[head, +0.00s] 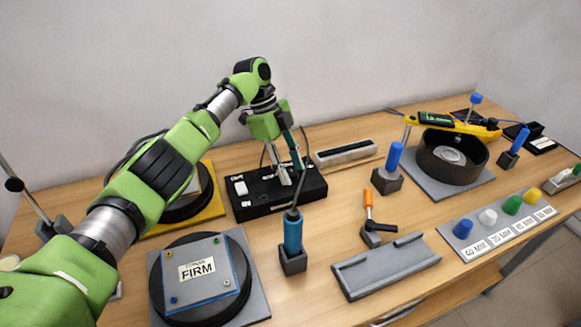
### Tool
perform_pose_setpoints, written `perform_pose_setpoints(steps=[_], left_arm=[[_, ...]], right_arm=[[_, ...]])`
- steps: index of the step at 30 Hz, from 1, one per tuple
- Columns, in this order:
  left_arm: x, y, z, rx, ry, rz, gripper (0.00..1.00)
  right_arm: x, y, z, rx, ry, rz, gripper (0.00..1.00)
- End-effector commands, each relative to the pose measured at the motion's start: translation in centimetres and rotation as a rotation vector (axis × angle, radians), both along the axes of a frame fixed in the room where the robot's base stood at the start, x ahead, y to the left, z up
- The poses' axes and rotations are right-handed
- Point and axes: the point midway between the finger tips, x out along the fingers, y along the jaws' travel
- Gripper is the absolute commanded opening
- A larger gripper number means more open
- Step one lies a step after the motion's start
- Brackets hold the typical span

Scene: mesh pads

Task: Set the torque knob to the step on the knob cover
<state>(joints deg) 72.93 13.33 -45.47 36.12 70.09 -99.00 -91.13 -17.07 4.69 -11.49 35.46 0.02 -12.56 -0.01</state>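My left gripper (287,180) points down over the black control box (254,207), its pale fingertips at the box top near the middle. The fingers hide that part of the box, so I cannot make out the torque knob or tell whether they touch it. Whether the gripper is open or shut is unclear. The box has a white switch (240,188) and small white labels too small to read. I cannot identify a knob cover for certain. A plate marked FIRM (203,290) lies on a round black fixture at front left. My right gripper is not in view.
A blue screwdriver (292,232) stands in a dark holder just in front of the box. A grey channel tray (400,272), an orange-handled tool (368,205) and a black round bowl (425,165) lie to the right. Colored knobs stand on a labelled grey strip (484,254).

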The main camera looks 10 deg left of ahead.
Motion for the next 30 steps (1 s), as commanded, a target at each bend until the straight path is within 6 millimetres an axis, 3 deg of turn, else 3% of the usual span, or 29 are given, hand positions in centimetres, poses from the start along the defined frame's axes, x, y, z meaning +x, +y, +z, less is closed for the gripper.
perform_pose_setpoints(steps=[5,15,22,30], left_arm=[[0.4,0.8,2.3,-0.001,-0.004,0.001,0.38],[1.2,3.5,9.1,-0.002,-0.003,0.002,0.38],[1.4,4.2,10.8,-0.001,-0.002,0.001,0.38],[1.4,4.3,11.0,0.000,-0.001,-0.001,0.38]], right_arm=[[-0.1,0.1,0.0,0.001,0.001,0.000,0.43],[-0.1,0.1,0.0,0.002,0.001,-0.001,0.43],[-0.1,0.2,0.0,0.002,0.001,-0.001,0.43],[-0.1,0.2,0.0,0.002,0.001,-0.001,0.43]])
